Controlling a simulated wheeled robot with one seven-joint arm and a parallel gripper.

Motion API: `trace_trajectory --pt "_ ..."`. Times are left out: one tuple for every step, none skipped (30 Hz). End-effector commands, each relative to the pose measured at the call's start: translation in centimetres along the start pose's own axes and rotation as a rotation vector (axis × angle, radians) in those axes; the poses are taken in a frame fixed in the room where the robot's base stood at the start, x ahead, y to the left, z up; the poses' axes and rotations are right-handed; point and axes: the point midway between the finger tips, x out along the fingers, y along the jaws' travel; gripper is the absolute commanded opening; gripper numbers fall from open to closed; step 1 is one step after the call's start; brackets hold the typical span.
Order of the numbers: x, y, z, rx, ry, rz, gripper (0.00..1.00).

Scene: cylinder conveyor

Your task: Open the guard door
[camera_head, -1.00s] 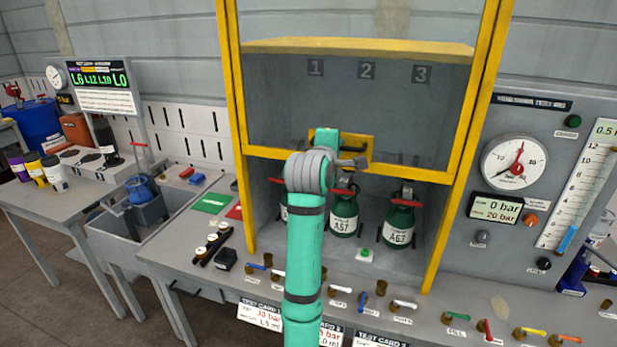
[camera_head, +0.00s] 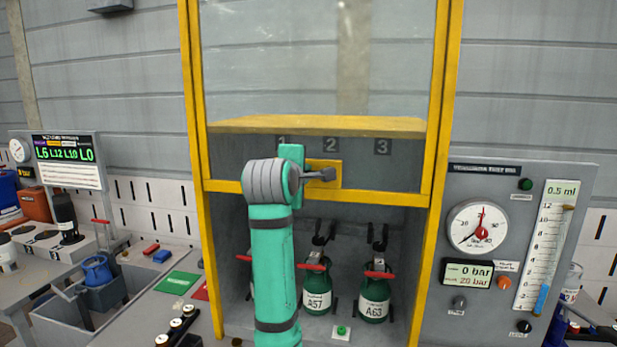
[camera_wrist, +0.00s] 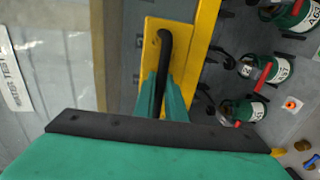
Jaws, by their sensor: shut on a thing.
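The guard door (camera_head: 320,80) is a clear panel in a yellow frame. Its bottom rail sits well above the bench, and the lower part of the cabinet is open. A yellow plate with a dark handle (camera_head: 318,174) is on the bottom rail. My gripper (camera_wrist: 163,95) is shut on the dark handle (camera_wrist: 164,45) in the wrist view. In the head view my own arm hides the gripper's fingers and part of the handle. Green cylinders A57 (camera_head: 317,285) and A63 (camera_head: 374,295) stand inside below the door; another is mostly hidden behind my arm.
A gauge panel (camera_head: 480,300) stands right of the cabinet. A small green button (camera_head: 341,330) is in front of the cylinders.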

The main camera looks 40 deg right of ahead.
Motion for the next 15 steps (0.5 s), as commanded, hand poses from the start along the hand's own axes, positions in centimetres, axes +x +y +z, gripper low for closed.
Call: trace_trajectory --pt "0.03 0.04 0.07 0.001 -0.001 0.001 0.0" --pt "0.03 0.04 0.08 0.001 -0.001 0.001 0.0" --pt "0.04 0.04 0.08 0.001 -0.001 0.001 0.0" --pt "0.04 0.04 0.09 0.001 -0.001 0.001 0.15" --pt "0.04 0.03 0.1 0.001 -0.001 0.001 0.23" --pt "0.05 0.03 0.1 0.001 -0.001 0.001 0.29" --pt "0.05 0.03 0.09 0.001 -0.001 0.001 0.29" --pt "0.05 0.02 0.09 0.0 -0.001 0.001 0.29" --pt "0.04 0.02 0.08 0.0 -0.001 0.001 0.29" --pt "0.04 0.02 0.08 0.0 -0.001 0.001 0.29" --pt "0.04 0.01 0.08 0.0 -0.001 0.001 0.29" --pt "0.04 0.01 0.07 0.0 -0.001 0.001 0.29" --pt "0.04 0.01 0.07 0.0 -0.001 0.001 0.29" --pt "0.03 0.01 0.07 0.0 -0.001 0.001 0.29" --pt "-0.05 0.01 0.07 0.0 -0.001 0.001 0.29"
